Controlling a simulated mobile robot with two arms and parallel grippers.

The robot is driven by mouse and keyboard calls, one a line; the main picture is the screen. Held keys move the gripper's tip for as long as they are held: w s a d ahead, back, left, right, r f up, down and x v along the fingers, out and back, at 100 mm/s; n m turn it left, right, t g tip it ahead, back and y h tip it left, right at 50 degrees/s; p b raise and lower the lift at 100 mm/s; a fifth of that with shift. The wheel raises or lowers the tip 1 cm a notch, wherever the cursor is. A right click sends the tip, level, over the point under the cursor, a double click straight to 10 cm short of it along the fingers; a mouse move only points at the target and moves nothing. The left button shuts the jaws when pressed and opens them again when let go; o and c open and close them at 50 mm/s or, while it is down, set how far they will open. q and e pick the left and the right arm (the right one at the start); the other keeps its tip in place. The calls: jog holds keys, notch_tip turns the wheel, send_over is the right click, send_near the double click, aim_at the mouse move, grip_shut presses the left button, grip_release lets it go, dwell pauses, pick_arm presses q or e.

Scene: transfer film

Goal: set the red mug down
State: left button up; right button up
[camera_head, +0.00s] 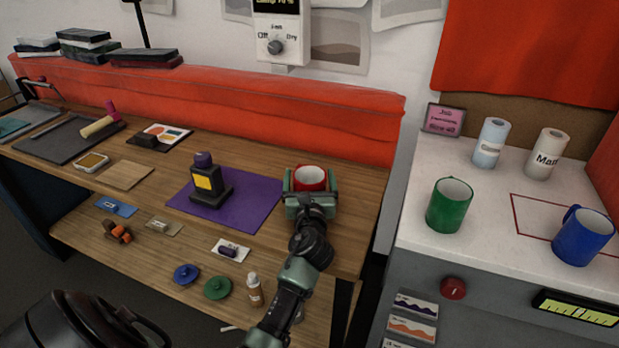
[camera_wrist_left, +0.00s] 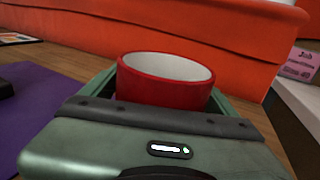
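The red mug (camera_head: 311,178) is upright, with its white inside showing, at the right end of the wooden workbench (camera_head: 352,240). My left gripper (camera_head: 310,186) has its green fingers on both sides of the mug, against its wall. In the left wrist view the red mug (camera_wrist_left: 165,82) sits between the fingers of my left gripper (camera_wrist_left: 165,95); its lower part is hidden behind the gripper body. I cannot tell whether its base touches the bench. My right gripper is not in view.
A purple mat (camera_head: 262,200) with a dark stamp-like device (camera_head: 209,185) lies left of the mug. On the white counter (camera_head: 420,200) at right stand a green mug (camera_head: 447,207) and a blue mug (camera_head: 580,240), near a red outline. A red padded bolster (camera_head: 220,105) runs behind the bench.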

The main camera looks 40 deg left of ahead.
aim_at(307, 185)
pick_arm(q)
jog(key=shift+s+d+r, duration=0.1)
jog(key=v, duration=1.1)
jog(key=shift+s+d, duration=0.2)
jog(key=shift+s, duration=0.15)
